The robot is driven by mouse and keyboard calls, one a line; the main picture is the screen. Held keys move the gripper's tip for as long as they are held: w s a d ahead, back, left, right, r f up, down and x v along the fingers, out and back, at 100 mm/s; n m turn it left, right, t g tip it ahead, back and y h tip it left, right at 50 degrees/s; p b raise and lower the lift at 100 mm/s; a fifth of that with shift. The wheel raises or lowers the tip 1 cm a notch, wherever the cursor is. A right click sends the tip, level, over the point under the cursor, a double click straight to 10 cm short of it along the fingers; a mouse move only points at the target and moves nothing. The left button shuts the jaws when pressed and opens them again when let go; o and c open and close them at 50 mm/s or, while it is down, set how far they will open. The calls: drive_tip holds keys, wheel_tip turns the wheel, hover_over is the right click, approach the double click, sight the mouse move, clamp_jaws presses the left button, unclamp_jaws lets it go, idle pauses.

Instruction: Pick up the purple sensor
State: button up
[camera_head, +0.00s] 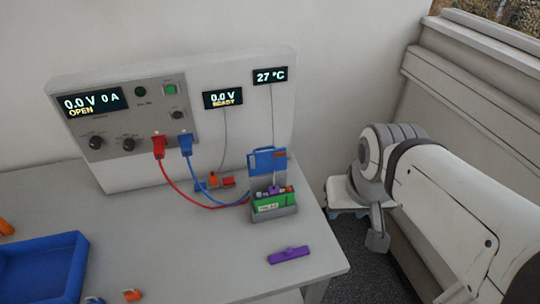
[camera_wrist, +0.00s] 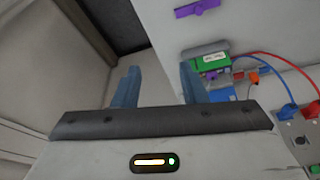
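The purple sensor (camera_head: 289,255) is a small flat bar with a raised tab, lying on the table near its front right edge. In the wrist view the purple sensor (camera_wrist: 197,8) shows at the top, beyond my fingertips and to their right. My gripper (camera_wrist: 157,82) is open, its two blue fingers wide apart with nothing between them. It is apart from the sensor. In the head view my arm is at the right, off the table's side, and the fingers are hard to make out.
Behind the sensor stands a grey holder (camera_head: 275,214) with a green battery (camera_head: 273,201) and a blue-topped part (camera_head: 267,161). Red (camera_head: 187,199) and blue cables run from the cycler panel (camera_head: 131,118). A blue bin (camera_head: 75,262) is at left. The table around the sensor is clear.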

drive_tip(key=shift+s, duration=0.1)
drive_tip(key=n+b, duration=0.3)
drive_tip(key=b, duration=0.3)
approach(274, 188)
drive_tip(key=d+f, duration=0.1)
drive_tip(key=shift+g+y, duration=0.3)
drive_tip(key=shift+y, duration=0.1)
drive_tip(key=x, duration=0.2)
drive_tip(key=p+x, duration=0.1)
drive_tip(key=x, duration=0.4)
drive_tip(key=shift+w+a+f+p, duration=0.2)
drive_tip(key=shift+w+p, duration=0.1)
drive_tip(key=shift+w, duration=0.15)
drive_tip(key=shift+c, duration=0.4)
drive_tip(key=c, duration=0.7)
